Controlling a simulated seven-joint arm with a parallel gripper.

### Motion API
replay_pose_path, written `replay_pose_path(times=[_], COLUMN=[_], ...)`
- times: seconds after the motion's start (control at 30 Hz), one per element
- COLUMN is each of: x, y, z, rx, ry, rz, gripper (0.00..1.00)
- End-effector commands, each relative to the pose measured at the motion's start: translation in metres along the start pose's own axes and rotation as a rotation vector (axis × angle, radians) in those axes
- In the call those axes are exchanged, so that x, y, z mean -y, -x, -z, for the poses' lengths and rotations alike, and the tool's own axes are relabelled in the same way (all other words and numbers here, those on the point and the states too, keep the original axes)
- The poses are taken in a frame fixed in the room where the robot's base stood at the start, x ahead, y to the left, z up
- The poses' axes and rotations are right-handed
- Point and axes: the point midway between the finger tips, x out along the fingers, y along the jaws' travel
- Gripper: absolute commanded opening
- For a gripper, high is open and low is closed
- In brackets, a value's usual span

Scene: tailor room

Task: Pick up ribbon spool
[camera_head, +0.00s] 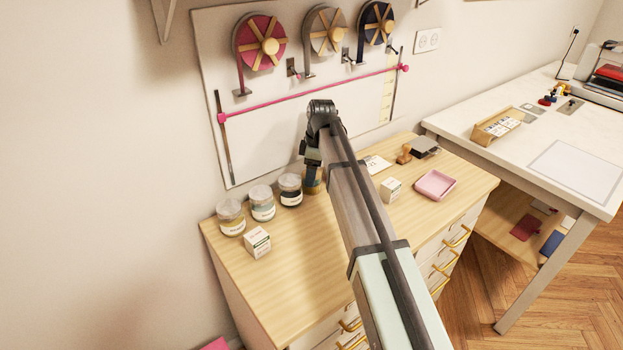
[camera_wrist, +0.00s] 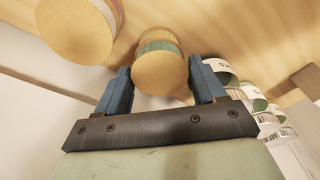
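A ribbon spool with a round tan wooden end and a green band (camera_wrist: 160,70) shows in the wrist view, standing on the wooden dresser top. My gripper (camera_wrist: 159,80) has its two blue fingers wide apart, one on each side of the spool. The gaps are small, and I cannot tell whether either finger touches it. A second, larger-looking round tan-ended spool (camera_wrist: 75,30) is at the upper left. In the head view my gripper (camera_head: 312,178) points down at the back of the dresser, and my arm and fingers hide most of the spool (camera_head: 314,188).
Several lidded jars (camera_head: 262,203) stand left of my gripper, with a small white box (camera_head: 257,241) in front. Another box (camera_head: 390,189), a pink tray (camera_head: 435,185) and a stamp (camera_head: 405,154) are to the right. A wall board (camera_head: 285,130) rises close behind.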

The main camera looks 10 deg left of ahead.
Motion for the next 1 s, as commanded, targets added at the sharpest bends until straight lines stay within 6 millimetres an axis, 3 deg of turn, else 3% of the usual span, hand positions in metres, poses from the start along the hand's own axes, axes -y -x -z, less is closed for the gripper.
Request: replay_pose_path(times=[0.33, 0.67, 1.0], x=[0.000, 0.001, 0.001], y=[0.000, 0.004, 0.050], z=[0.000, -0.001, 0.004], rx=[0.000, 0.000, -0.001], ry=[0.000, 0.000, 0.000], rz=[0.000, 0.000, -0.003], gripper=[0.35, 0.34, 0.34])
